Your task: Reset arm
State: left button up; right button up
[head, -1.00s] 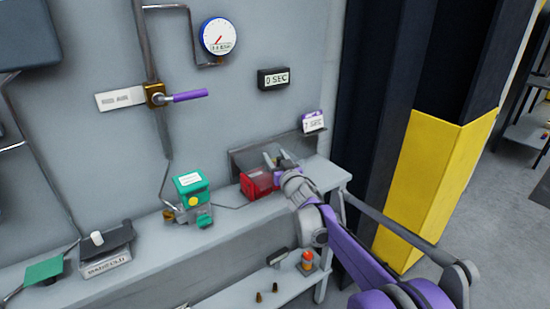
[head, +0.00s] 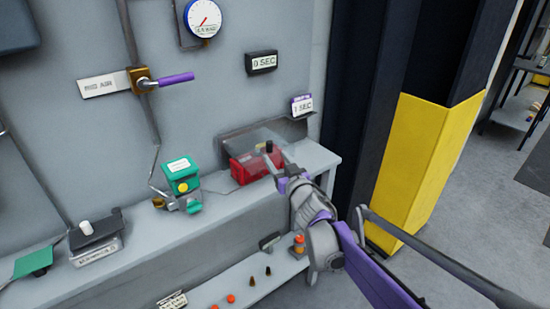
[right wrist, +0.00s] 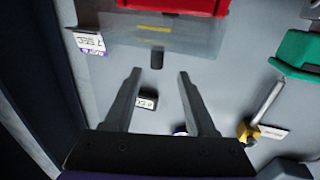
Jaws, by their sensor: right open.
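My right gripper (head: 283,163) is in the head view at the right end of the wall shelf, beside a red box (head: 244,168). In the right wrist view the gripper (right wrist: 159,75) is open, with nothing between its fingers. A dark cylindrical knob (right wrist: 157,58) lies just beyond the fingertips. The red box (right wrist: 180,6) shows at the top of that view, behind a translucent panel (right wrist: 195,38). In the head view the knob (head: 269,146) is close to the fingers; I cannot tell whether they touch. My left gripper is not in view.
A purple-handled valve (head: 176,79) and a round gauge (head: 204,18) are on the wall. A green unit (head: 180,175) stands on the shelf (head: 225,205). A yellow and black column (head: 425,165) is close to the right arm. Open floor lies at the right.

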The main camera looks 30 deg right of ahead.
jog(key=s+a+f+g+y+p, duration=0.1)
jog(key=s+a+f+g, duration=0.3)
jog(key=s, duration=0.6)
jog(key=s+a+f+n+g+y+p, duration=0.1)
jog(key=s+a+f+g+p, duration=0.3)
jog(key=s+a, duration=0.5)
jog(key=s+a+f+n+g+y+p, duration=0.1)
jog(key=s+a+f+g, duration=0.3)
jog(key=s, duration=0.7)
notch_tip(320, 180, down, 2)
jog(key=a+p, duration=0.1)
jog(key=a, duration=0.1)
jog(key=shift+a, duration=0.3)
